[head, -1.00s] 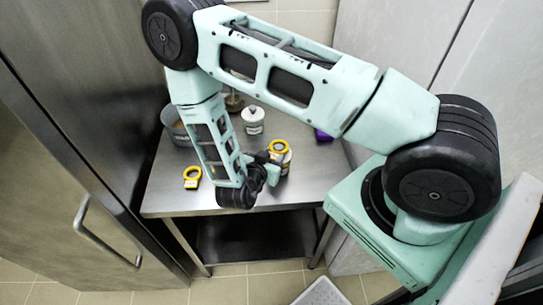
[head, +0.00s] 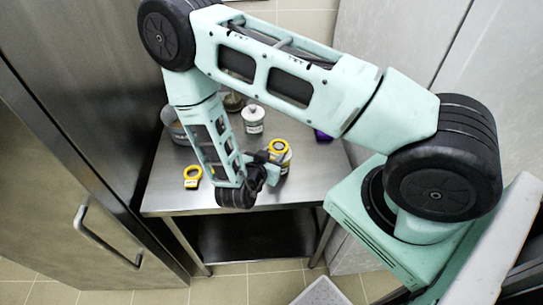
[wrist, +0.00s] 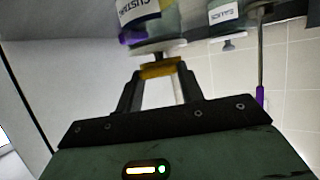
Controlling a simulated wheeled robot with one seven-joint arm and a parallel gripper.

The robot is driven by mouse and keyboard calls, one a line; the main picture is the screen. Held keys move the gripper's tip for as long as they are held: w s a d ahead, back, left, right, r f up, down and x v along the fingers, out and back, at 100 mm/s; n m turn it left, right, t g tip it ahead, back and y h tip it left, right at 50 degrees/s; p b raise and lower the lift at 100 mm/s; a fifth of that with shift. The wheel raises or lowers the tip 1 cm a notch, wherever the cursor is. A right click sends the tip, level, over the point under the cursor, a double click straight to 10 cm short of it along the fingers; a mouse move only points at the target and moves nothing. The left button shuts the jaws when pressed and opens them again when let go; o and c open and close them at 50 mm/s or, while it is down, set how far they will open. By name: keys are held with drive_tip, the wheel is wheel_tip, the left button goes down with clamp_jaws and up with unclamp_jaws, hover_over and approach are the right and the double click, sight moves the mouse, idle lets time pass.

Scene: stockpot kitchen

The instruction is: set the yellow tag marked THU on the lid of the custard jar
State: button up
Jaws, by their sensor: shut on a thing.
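In the wrist view my gripper (wrist: 160,80) pinches the yellow tag (wrist: 160,69) right at the pale lid of a labelled jar (wrist: 138,12), shown upside down. In the head view this jar (head: 286,164) stands under the tag, partly hidden by it. I cannot tell whether the tag touches the lid. A second yellow tag (head: 192,177) lies on the steel table at the left.
A white-lidded jar (head: 253,120) stands behind on the steel table (head: 300,190); it also shows in the wrist view (wrist: 226,14). A grey pot (head: 176,127) is at the back left, and a purple object (head: 322,135) is at the right. A steel cabinet (head: 60,120) borders the table's left side.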

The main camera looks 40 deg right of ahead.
drive_tip(key=shift+f+b, duration=0.45)
drive_tip(key=shift+f, duration=0.15)
drive_tip(key=o, duration=0.7)
drive_tip(key=shift+a+r, duration=0.1)
drive_tip(key=p+v, duration=0.3)
drive_tip(key=v, duration=0.8)
idle(0.3)
idle(0.5)
